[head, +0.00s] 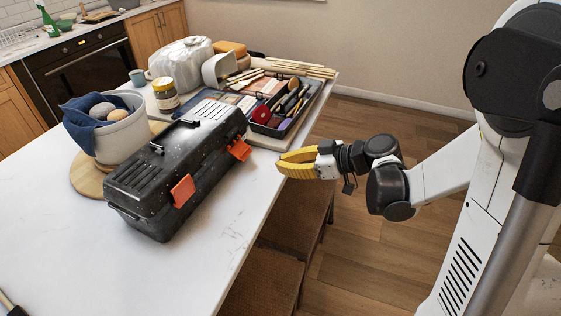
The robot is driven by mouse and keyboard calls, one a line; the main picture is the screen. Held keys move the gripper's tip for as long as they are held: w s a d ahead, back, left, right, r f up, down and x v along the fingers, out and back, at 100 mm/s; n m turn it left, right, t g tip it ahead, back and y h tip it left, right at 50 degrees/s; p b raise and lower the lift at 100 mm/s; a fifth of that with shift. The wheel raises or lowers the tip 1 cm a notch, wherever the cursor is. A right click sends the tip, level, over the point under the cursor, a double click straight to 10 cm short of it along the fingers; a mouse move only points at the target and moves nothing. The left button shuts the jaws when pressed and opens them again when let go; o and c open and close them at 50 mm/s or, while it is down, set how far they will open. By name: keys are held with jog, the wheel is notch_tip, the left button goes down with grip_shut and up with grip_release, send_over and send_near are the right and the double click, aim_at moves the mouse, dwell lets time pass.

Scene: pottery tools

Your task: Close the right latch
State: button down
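A black toolbox (150,190) with a dark lid stands on the white table, its front long side facing the table edge near my arm. Two orange latches are on that side. The right latch (239,149) sticks outward from the box at its far end. The left latch (182,190) is at the nearer end and also appears tilted out from the box. My gripper (282,163) has yellow fingers and is to the right of the right latch, apart from it, by the table edge. Nothing shows between the fingers, but their spacing is unclear from this angle.
A tray of pottery tools (284,105) lies behind the toolbox. A grey pot (122,130) with a blue cloth and a jar (166,95) stand beyond it. Brown stools (268,280) are below the table edge. The table front (120,275) is mostly clear.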

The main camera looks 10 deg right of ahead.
aim_at(247, 155)
jog(key=shift+b+x, duration=1.1)
jog(key=shift+x, duration=2.55)
jog(key=shift+w+a+p, duration=0.15)
jog(key=shift+w+a, duration=0.5)
jog(key=shift+a, duration=0.25)
jog(key=shift+w+a+p, duration=0.15)
jog(key=shift+w+a, duration=0.5)
jog(key=shift+a, duration=0.25)
notch_tip(247, 155, up, 2)
jog(key=shift+r+p, duration=0.1)
jog(key=shift+p, duration=0.85)
jog(key=shift+r+p+v, duration=0.2)
jog(key=shift+p+v, duration=0.55)
jog(key=shift+v, duration=0.35)
jog(key=shift+s+d+r+p, duration=0.15)
jog(key=shift+d+r+p, duration=0.1)
jog(key=shift+r+p, duration=0.3)
jog(key=shift+s+d+r+p, duration=0.15)
jog(key=shift+d+r+p, duration=0.05)
jog(key=shift+r+p, duration=0.4)
jog(key=r, duration=0.1)
jog(key=w+a+r+p, duration=0.1)
jog(key=a+r+p, duration=0.1)
jog(key=r, duration=0.1)
jog(key=shift+w, duration=0.2)
